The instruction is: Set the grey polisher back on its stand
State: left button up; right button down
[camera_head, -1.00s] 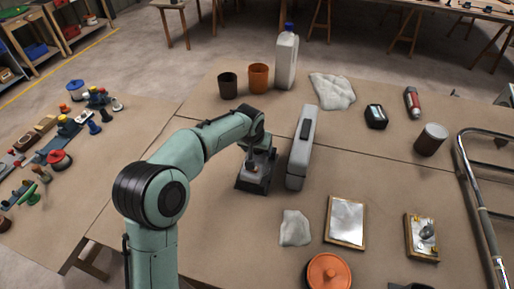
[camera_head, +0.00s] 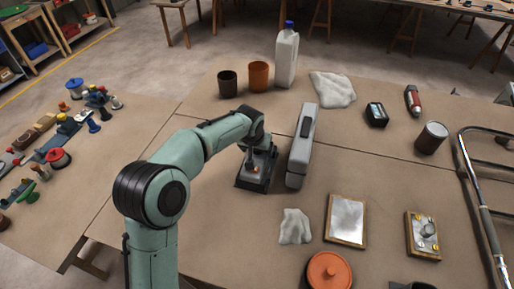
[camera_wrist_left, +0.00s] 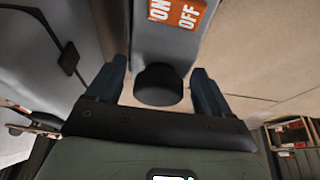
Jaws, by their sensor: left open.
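In the head view a small grey tool with an orange patch, which I take for the polisher (camera_head: 256,170), is at a dark grey base, likely its stand (camera_head: 250,186). My left arm partly covers it, so I cannot tell how it is seated. My left gripper (camera_head: 258,152) is directly above it. In the left wrist view the grey body (camera_wrist_left: 160,45) carries an orange ON/OFF label. Its black round knob (camera_wrist_left: 159,85) lies between the spread fingers of my open left gripper (camera_wrist_left: 158,92), with gaps at both sides. My right gripper is not in view.
A tall grey case (camera_head: 300,150) with a black handle stands close right of the gripper. A framed plate (camera_head: 346,220), a white cloth (camera_head: 295,227) and an orange lid (camera_head: 328,270) lie nearer. Cups and a white jug (camera_head: 286,60) stand behind. A metal rail (camera_head: 480,200) edges the right.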

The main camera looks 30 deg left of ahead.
pick_arm(q)
jog(key=a+p+v, duration=0.1)
jog(key=p+v, duration=0.3)
jog(key=v, duration=0.7)
jog(key=shift+d, duration=0.5)
jog(key=shift+s+f, duration=0.1)
dwell(0.4)
